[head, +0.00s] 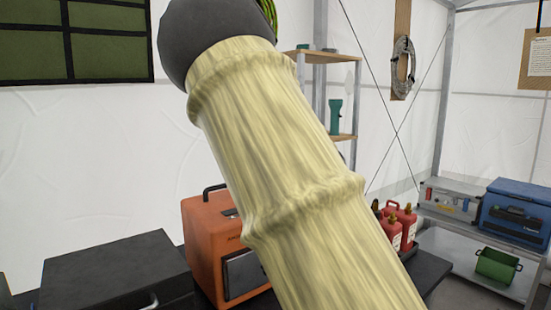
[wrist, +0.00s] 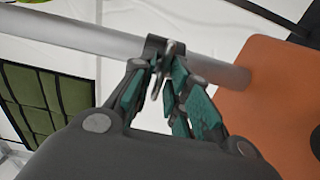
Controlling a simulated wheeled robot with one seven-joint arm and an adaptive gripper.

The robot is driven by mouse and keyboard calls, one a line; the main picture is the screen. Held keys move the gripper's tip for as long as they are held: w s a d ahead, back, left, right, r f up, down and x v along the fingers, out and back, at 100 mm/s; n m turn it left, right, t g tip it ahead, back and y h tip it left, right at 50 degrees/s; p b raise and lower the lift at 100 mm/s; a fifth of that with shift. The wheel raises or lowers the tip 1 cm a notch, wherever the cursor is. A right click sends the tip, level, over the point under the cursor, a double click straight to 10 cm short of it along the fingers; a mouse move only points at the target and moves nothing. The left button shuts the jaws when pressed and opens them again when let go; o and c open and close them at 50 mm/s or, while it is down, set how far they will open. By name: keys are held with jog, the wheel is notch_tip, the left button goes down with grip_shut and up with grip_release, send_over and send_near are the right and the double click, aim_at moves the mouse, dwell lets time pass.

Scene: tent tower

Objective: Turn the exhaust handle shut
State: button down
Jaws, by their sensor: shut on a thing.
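In the wrist view a grey exhaust pipe (wrist: 85,35) runs across the top and meets an orange surface (wrist: 275,105) at the right. A dark collar (wrist: 153,46) sits around the pipe, with a small metal handle (wrist: 171,50) at it. My gripper (wrist: 164,72), with teal finger pads, is shut on the handle just below the pipe. The fingers cover most of the handle, so its exact angle cannot be told. In the head view my arm's pale sleeve fills the middle and hides the gripper, pipe and handle. An orange machine (head: 212,240) stands partly behind it.
A black case (head: 115,270) is left of the orange machine. Red canisters (head: 402,222) stand right of my arm. A shelf (head: 325,58) is behind. A blue box (head: 515,210) and green pot (head: 497,264) are at the far right. White tent walls enclose the space.

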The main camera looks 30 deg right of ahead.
jog(key=shift+f, duration=0.1)
dwell(0.5)
jog(key=c, duration=1.6)
grip_release()
jog(key=s+d, duration=0.1)
jog(key=s, duration=1.1)
